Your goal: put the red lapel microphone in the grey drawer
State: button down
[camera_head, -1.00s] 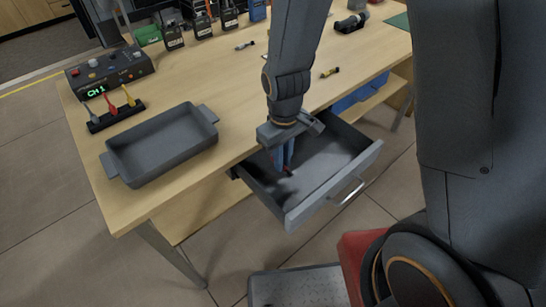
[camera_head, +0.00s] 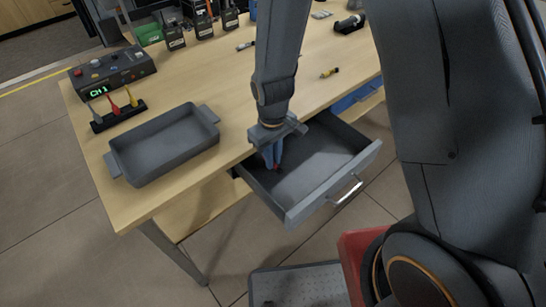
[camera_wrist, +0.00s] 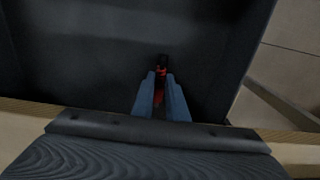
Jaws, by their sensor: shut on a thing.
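The grey drawer (camera_head: 352,163) is pulled open from the front of the wooden table. My gripper (camera_head: 274,163) points down into the drawer's left part, near the table edge. In the wrist view my gripper's blue fingers (camera_wrist: 161,97) are shut on the red lapel microphone (camera_wrist: 161,72), whose dark tip sticks out past them over the drawer floor (camera_wrist: 100,60). In the head view only a bit of red from the microphone (camera_head: 279,168) shows at the fingertips. I cannot tell whether the microphone touches the drawer floor.
A grey tray (camera_head: 112,163) stands on the table to the left of the drawer. Behind it are a rack with coloured clips (camera_head: 118,115) and a control box (camera_head: 112,75). A blue drawer (camera_head: 352,99) is to the right. The rest of the grey drawer looks empty.

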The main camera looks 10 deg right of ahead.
jog(key=shift+f, duration=0.2)
jog(key=c, duration=1.7)
grip_release()
jog(key=shift+c, duration=0.2)
jog(key=shift+r, duration=0.1)
notch_tip(320, 180, up, 11)
jog(key=s+d+r+m, duration=0.3)
jog(key=s+d, duration=0.1)
jog(key=d, duration=0.3)
jog(key=s+d+r+m, duration=0.3)
jog(key=s+d, duration=0.2)
jog(key=d, duration=0.2)
jog(key=shift+s+r+m+b, duration=0.2)
jog(key=shift+r+m+b, duration=0.05)
jog(key=shift+m+b, duration=0.2)
